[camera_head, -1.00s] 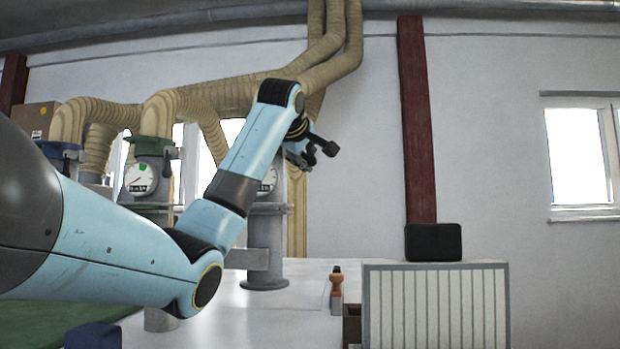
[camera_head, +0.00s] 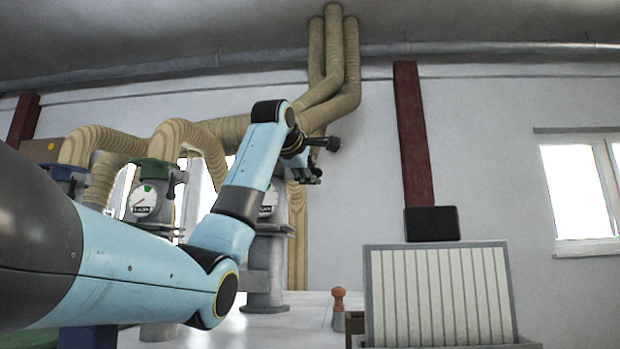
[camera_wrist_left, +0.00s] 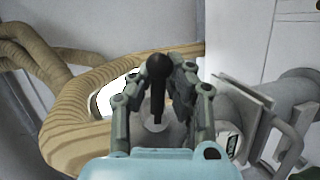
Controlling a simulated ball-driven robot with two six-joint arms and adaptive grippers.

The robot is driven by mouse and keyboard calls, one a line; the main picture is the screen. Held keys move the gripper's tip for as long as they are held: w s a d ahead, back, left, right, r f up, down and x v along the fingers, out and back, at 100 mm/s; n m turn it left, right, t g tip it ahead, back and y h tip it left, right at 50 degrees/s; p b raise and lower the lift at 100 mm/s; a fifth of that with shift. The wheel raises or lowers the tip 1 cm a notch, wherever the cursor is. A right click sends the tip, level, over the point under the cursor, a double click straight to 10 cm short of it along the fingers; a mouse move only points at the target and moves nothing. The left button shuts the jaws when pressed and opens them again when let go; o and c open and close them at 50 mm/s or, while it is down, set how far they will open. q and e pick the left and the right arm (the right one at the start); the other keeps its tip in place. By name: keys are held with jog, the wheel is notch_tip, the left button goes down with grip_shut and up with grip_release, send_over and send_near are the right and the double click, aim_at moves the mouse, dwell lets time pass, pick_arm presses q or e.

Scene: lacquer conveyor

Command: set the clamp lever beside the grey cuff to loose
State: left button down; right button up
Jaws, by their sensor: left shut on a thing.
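My left gripper (camera_head: 312,176) is at the upper part of the third grey pipe stand, the farthest right. In the left wrist view its two fingers (camera_wrist_left: 160,85) are shut around a black clamp lever (camera_wrist_left: 157,66) with a rounded knob, its stem pointing down in the picture. A dial gauge (camera_head: 268,201) on that stand shows partly beside my forearm. My right gripper is out of view.
A stand with a green cuff (camera_head: 155,169) and one with a blue cuff (camera_head: 62,172) are to the left. Tan ribbed hoses (camera_head: 325,110) run close behind my gripper. A pale slatted panel (camera_head: 438,295) stands right; an orange-handled tool (camera_head: 339,297) is beside it.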

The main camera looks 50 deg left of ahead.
pick_arm(q)
jog(key=shift+r, duration=0.25)
jog(key=c, duration=1.2)
grip_release()
jog(key=shift+d+f, duration=0.1)
jog(key=shift+d, duration=0.05)
jog(key=shift+o, duration=0.2)
jog(key=shift+s, duration=0.1)
jog(key=v, duration=1.1)
jog(key=shift+s+d, duration=0.15)
jog(key=shift+s, duration=0.25)
